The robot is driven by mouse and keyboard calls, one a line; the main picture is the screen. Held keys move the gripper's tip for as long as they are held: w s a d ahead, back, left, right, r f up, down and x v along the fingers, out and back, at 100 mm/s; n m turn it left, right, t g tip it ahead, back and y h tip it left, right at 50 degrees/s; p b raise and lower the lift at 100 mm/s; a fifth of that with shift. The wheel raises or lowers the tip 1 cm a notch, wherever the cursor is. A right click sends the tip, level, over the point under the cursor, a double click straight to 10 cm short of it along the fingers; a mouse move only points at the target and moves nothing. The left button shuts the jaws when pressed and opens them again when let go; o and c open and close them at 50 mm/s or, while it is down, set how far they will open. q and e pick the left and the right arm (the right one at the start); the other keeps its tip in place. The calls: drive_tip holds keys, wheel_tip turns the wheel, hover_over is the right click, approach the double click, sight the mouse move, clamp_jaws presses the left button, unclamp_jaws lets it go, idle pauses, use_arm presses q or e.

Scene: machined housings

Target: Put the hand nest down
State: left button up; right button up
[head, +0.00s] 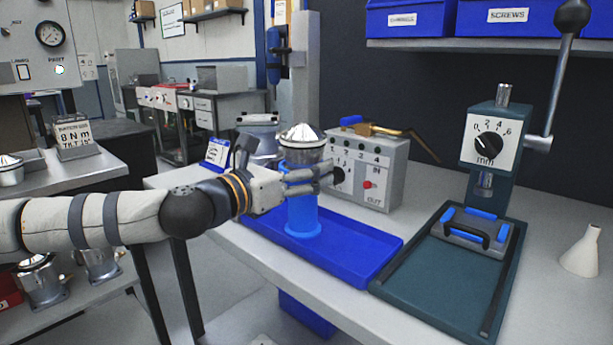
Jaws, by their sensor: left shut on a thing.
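The hand nest (303,215) appears to be the blue upright cylinder over the blue tray (352,262). A silver, domed metal housing (302,138) sits upright in its top. My left gripper (308,180) reaches in from the left and is shut around the upper part of the nest, just below the housing. The fingers hide part of the nest. Its lower end is over the tray; I cannot tell whether it touches the tray floor. My right gripper is not in view.
A grey test box (370,170) with a knob stands close behind the nest. To the right are a teal lever press (490,150), a black-handled fixture (470,230) on its base, and a white cone (582,252). The tray's front right part is empty.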

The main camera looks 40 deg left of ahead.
use_arm(q)
drive_tip(key=shift+s+d+r, duration=0.1)
drive_tip(key=shift+r, duration=0.2)
drive_tip(key=shift+f, duration=0.3)
drive_tip(key=o, duration=1.7)
drive_tip(key=shift+r, duration=0.2)
drive_tip(key=shift+s+r, duration=0.15)
drive_tip(key=shift+s, duration=0.05)
drive_tip(key=s+p, duration=0.1)
drive_tip(key=s, duration=0.2)
drive_tip(key=s+p, duration=0.1)
drive_tip(key=s, duration=0.3)
drive_tip(key=s+a+p, duration=0.1)
drive_tip(key=s, duration=0.3)
drive_tip(key=shift+s+f+p, duration=0.2)
drive_tip(key=shift+p, duration=0.2)
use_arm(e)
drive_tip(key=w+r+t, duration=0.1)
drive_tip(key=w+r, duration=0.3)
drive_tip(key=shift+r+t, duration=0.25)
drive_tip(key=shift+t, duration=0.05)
